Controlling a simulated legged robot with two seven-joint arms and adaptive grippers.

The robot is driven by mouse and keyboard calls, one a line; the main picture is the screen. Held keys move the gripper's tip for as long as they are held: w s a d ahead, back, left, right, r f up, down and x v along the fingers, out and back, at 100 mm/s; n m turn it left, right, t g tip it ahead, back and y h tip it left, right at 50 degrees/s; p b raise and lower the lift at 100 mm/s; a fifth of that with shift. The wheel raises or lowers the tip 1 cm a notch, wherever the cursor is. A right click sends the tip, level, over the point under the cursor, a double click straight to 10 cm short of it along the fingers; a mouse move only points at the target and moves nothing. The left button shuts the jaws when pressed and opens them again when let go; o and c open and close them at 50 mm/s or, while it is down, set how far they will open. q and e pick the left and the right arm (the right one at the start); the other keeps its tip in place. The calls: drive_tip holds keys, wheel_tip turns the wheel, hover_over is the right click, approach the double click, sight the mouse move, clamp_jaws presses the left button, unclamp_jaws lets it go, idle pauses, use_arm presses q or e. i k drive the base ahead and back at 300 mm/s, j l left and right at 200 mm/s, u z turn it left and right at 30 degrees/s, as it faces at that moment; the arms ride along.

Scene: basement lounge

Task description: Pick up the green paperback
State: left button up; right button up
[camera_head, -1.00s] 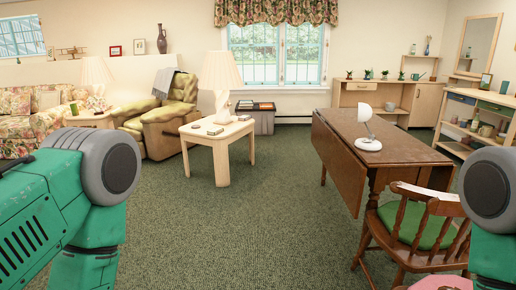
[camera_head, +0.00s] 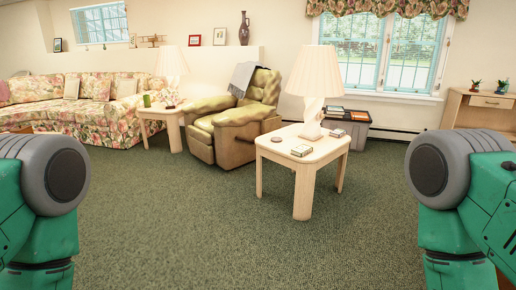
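I cannot make out a green paperback for certain. A small upright green object (camera_head: 147,101) stands on the far side table (camera_head: 160,112), too small to tell what it is. On the near wooden side table (camera_head: 290,157) lie a small flat item (camera_head: 301,150), a dark round item (camera_head: 276,140) and another small flat item (camera_head: 337,133) by the lamp. Several book-like flat things, one of them orange (camera_head: 359,116), lie on a grey bin (camera_head: 358,134) behind it. Only upper parts of my green arms show at both sides; both grippers are out of view.
A white-shaded lamp (camera_head: 312,85) stands on the near table. A yellow-green recliner (camera_head: 236,118) is left of it, and a floral sofa (camera_head: 95,108) is farther left. A wooden cabinet (camera_head: 480,112) stands at the far right. The green carpet (camera_head: 215,225) ahead is clear.

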sight(302, 150)
drive_tip(key=i+z, duration=0.1)
drive_tip(key=i, duration=0.55)
drive_tip(key=i+j, duration=0.15)
drive_tip(key=i, duration=0.55)
drive_tip(key=i+j+z, duration=0.15)
drive_tip(key=i, duration=0.5)
drive_tip(key=i+j+z, duration=0.1)
drive_tip(key=i+z, duration=0.35)
drive_tip(key=i+j+z, duration=0.25)
drive_tip(key=z, duration=0.2)
drive_tip(key=i+j+z, duration=0.65)
drive_tip(key=j+z, duration=0.25)
drive_tip(key=i+j+z, duration=0.1)
drive_tip(key=j, duration=0.15)
drive_tip(key=j+z, duration=0.1)
drive_tip(key=j, duration=0.15)
drive_tip(key=i, duration=0.05)
